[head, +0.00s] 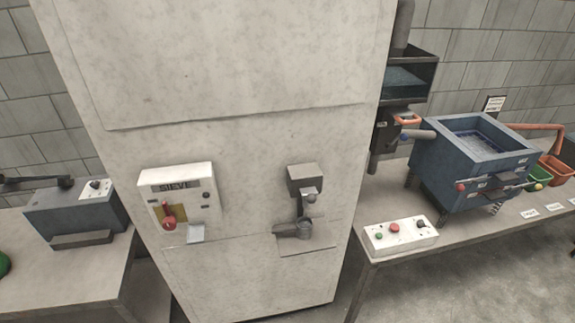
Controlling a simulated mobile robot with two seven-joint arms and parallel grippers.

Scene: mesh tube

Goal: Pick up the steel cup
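I cannot make out a steel cup anywhere in the head view. Neither of my grippers is in view. A tall pale cabinet (235,70) fills the middle of the picture. A box labelled SIEVE (176,198) with a red lever is on its front at the left. A dark grey latch or handle (300,205) is on its front at the right.
A right-hand table (375,277) carries a switch box (400,235) and a blue sieve machine (470,160), with an orange bin (555,170) and a green bin (538,176) beyond. A left-hand table (65,270) holds a blue-grey device (75,213). A green object (3,264) is cut off at the left edge.

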